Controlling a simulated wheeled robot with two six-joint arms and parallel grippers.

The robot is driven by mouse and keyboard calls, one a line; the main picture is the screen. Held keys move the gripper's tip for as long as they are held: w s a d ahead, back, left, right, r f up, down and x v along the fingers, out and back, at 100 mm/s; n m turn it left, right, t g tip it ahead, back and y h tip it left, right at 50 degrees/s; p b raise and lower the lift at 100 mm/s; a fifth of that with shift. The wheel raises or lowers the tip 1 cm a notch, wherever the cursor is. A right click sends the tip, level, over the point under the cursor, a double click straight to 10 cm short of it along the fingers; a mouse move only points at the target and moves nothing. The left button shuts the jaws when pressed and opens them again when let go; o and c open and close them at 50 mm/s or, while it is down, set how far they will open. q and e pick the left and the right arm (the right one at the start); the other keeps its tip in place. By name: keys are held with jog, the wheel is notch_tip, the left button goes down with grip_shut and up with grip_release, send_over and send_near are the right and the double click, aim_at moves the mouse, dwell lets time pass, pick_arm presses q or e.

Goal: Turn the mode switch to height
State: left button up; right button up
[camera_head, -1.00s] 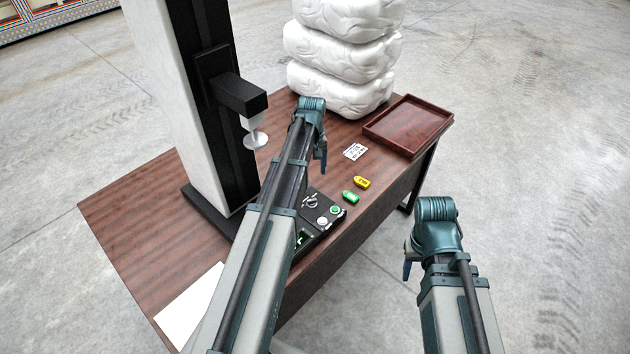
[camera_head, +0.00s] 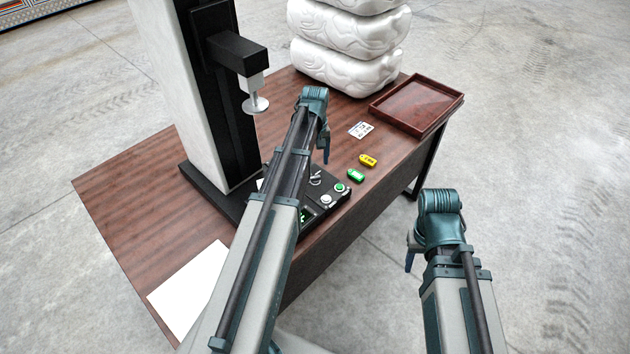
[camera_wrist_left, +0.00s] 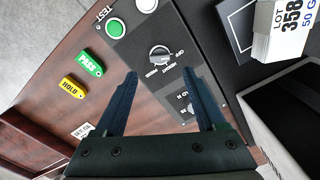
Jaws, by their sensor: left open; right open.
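The black control panel (camera_head: 326,205) lies on the table, partly hidden by my left arm in the head view. Its grey rotary knob (camera_head: 316,178) also shows in the left wrist view (camera_wrist_left: 160,54), with small labels around it; one seems to read OFF, the others are too small to read surely. A second, lower knob is partly hidden by a finger. My left gripper (camera_head: 327,153) points down over the panel. In the left wrist view (camera_wrist_left: 160,75) its fingers are open and empty, with the upper knob between and just beyond the tips. My right gripper (camera_head: 408,262) is open, off the table's front edge.
Green PASS (camera_head: 356,175) and yellow HOLD (camera_head: 368,160) tags lie beside the panel, with a printed card (camera_head: 361,130). A brown tray (camera_head: 455,112) and white stacked bales (camera_head: 348,65) stand behind. The black column's press head (camera_head: 256,104) is left of my left gripper.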

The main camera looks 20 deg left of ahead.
aim_at(315, 177)
pick_arm(q)
notch_tip(315, 177, down, 6)
jog(key=b, duration=0.5)
jog(key=shift+f, duration=0.25)
jog(key=shift+r, duration=0.1)
jog(key=shift+c, duration=0.3)
grip_shut()
